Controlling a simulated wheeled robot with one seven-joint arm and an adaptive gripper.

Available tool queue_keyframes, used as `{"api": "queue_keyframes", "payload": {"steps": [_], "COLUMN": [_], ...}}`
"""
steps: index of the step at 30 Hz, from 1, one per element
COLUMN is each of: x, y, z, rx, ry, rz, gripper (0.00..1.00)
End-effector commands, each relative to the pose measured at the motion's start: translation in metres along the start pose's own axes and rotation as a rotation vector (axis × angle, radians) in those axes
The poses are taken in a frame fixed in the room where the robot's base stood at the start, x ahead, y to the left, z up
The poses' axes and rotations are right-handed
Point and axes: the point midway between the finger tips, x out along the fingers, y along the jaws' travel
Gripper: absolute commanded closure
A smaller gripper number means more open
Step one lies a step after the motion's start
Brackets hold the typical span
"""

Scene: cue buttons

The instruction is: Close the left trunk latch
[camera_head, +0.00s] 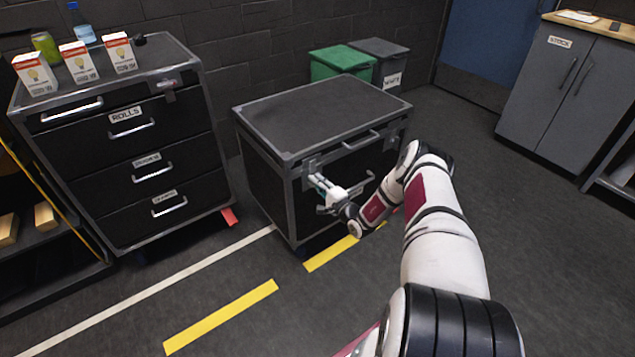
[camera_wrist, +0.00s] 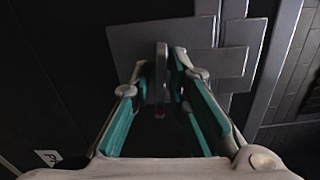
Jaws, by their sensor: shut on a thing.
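The black trunk (camera_head: 325,112) with grey metal edges stands on the floor in the middle of the head view, and its lid is down. Its left latch (camera_head: 310,168) is on the front near the left corner, partly hidden by my fingers. In the wrist view the latch (camera_wrist: 161,58) is a grey tab standing out from a flat metal plate (camera_wrist: 195,42). My gripper (camera_head: 318,183) is at the latch. In the wrist view my gripper (camera_wrist: 160,80) has its teal-sided fingers shut on the tab, one on each side.
A black drawer cabinet (camera_head: 140,125) with small boxes on top stands left of the trunk. A green bin (camera_head: 340,62) and a grey bin (camera_head: 385,60) stand behind it. A grey cupboard (camera_head: 560,95) is at the right. The floor before the trunk is clear.

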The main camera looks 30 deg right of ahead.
Motion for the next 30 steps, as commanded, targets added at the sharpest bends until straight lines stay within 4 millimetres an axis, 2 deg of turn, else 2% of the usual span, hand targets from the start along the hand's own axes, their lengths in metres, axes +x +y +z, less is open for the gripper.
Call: {"api": "queue_keyframes", "payload": {"steps": [9,25,26,27,30], "x": [0.0002,0.0004,0.0004,0.0004,0.0003], "y": [-0.0011,-0.0007,-0.0007,-0.0006,-0.0004], "z": [0.0001,0.0003,0.0003,0.0003,0.0003], "rx": [-0.110,-0.129,-0.129,-0.128,-0.128], "ry": [0.000,-0.001,-0.001,-0.001,-0.001], "rz": [-0.002,-0.002,-0.002,-0.002,-0.001], "gripper": [1.00,1.00,0.78,0.73,0.73]}}
